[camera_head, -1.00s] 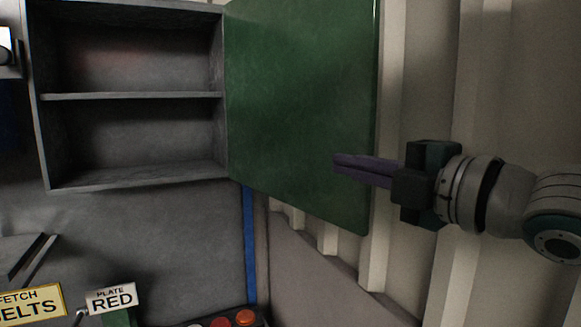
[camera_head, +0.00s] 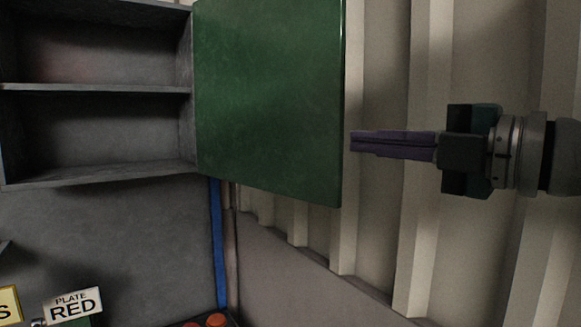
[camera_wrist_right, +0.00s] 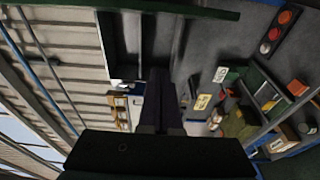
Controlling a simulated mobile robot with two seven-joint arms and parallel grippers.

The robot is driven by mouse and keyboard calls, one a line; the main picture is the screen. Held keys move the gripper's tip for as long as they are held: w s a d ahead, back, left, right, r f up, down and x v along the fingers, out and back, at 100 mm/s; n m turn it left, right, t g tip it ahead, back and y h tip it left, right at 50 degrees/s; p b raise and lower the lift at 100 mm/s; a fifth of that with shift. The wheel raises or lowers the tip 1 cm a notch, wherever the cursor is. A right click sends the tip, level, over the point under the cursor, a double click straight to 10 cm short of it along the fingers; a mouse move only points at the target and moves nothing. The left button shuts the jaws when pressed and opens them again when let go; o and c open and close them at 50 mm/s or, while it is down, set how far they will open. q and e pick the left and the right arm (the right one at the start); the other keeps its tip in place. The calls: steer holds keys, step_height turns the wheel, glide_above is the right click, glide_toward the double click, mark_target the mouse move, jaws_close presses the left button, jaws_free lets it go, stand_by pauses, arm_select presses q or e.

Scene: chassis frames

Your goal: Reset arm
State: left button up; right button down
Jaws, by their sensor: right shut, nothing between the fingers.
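My right gripper (camera_head: 352,143) is shut and empty in the head view. Its purple fingers point left, just right of the free edge of the open green cabinet door (camera_head: 268,100), with a small gap in the picture. In the right wrist view my right gripper (camera_wrist_right: 158,75) shows its fingers together, pointing away from the camera. My left gripper is in neither view.
The grey cabinet (camera_head: 95,88) stands open and its shelves look empty. A ribbed wall (camera_head: 435,200) lies behind my right arm. A "PLATE RED" sign (camera_head: 73,305) and round red and orange parts (camera_head: 216,320) are at the bottom. The wrist view shows several boxes at right.

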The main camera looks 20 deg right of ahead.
steer(key=s+f+m+g+h+p, duration=0.55)
steer(key=s+f+m+p, duration=0.2)
steer(key=f+m, duration=0.4)
steer(key=s+a+f+m+g+h+p, duration=0.1)
steer(key=s+a+f+m+g+p, duration=0.1)
steer(key=s, duration=0.7)
steer(key=s+a+f+m+g+h+p, duration=0.1)
steer(key=s+a+f+m+g, duration=0.1)
steer(key=s+m+g, duration=0.3)
steer(key=s+m, duration=0.2)
steer(key=s, duration=0.2)
steer(key=shift+a+f+p, duration=0.15)
steer(key=shift+p, duration=0.25)
steer(key=shift+m, duration=0.25)
